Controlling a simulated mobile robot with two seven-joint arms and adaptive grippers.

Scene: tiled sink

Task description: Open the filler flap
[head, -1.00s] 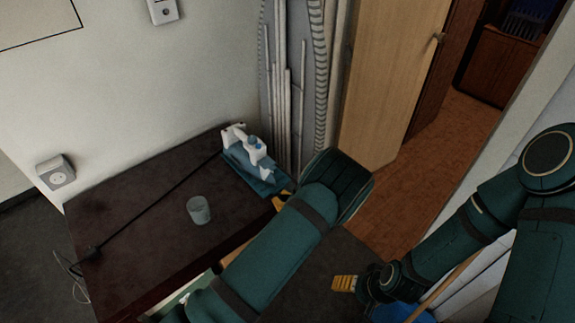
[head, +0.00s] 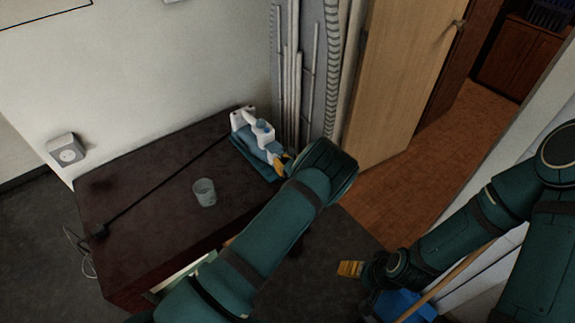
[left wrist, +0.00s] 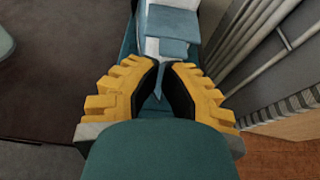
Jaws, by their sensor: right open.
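A white and blue steam iron (head: 262,135) stands at the back right corner of the dark table, on a blue base (head: 250,160). In the left wrist view, part of its white and blue body (left wrist: 170,47) shows just beyond my fingers. I cannot make out the filler flap for sure. My left gripper (head: 282,163) is right at the iron's near end, fingers pointing at it. In the left wrist view its yellow fingertips (left wrist: 161,64) are close together with a narrow gap; contact is unclear. My right gripper (head: 350,269) is empty, lower right, away from the iron.
A clear glass (head: 204,192) stands on the table (head: 150,190) left of my left arm. A black cord (head: 165,186) runs across the tabletop. A wall socket (head: 67,154) is at left. Pipes (head: 293,90) rise behind the iron. A wooden door (head: 395,85) stands to the right.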

